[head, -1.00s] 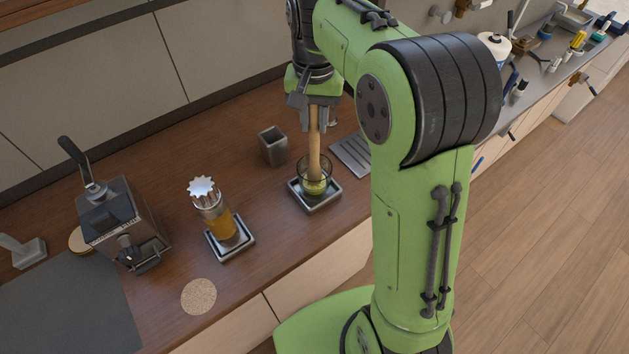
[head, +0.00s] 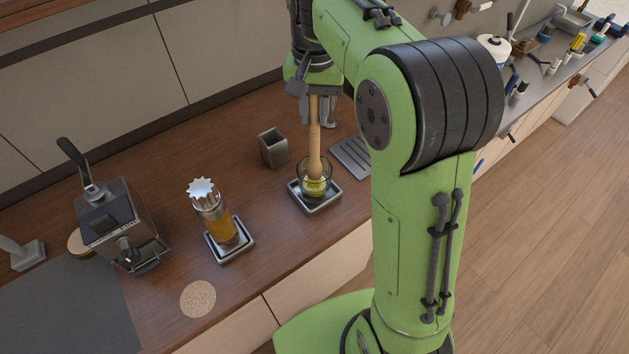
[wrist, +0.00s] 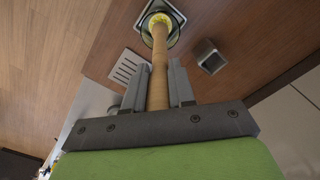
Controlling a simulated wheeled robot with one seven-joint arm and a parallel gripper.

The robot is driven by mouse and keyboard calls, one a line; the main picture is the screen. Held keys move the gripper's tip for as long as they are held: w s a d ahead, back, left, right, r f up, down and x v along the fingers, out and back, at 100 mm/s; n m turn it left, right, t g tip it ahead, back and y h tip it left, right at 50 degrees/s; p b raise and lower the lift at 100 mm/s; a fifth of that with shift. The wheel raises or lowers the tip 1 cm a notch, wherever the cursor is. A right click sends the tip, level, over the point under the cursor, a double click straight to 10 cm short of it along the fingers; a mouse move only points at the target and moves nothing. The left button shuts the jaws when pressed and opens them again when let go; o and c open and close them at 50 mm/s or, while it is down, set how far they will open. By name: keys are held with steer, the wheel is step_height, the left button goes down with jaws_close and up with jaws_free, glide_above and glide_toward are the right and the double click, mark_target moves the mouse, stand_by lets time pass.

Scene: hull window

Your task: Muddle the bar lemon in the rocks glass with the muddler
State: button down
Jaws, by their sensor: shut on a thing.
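My gripper (head: 318,108) is shut on the wooden muddler (head: 314,150), which it holds nearly upright. In the wrist view, the muddler (wrist: 159,70) runs between the two fingers (wrist: 168,90) toward the glass. The muddler's lower end is inside the clear rocks glass (head: 328,171). The glass stands on a small square metal tray (head: 318,208). The yellow-green bar lemon (head: 315,186) lies at the bottom of the glass, around or under the muddler's tip; the exact contact is hidden. The lemon also shows in the wrist view (wrist: 158,19).
A square metal cup (head: 273,148) stands behind and left of the glass. A slotted metal plate (head: 352,156) lies to the right.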

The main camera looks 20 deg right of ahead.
mark_target(315, 131)
steer(key=shift+f+b, duration=1.15)
steer(key=shift+f, duration=0.45)
steer(key=shift+r, duration=1.6)
steer(key=shift+f, duration=0.15)
steer(key=shift+f+b, duration=0.95)
steer(key=shift+f, duration=0.4)
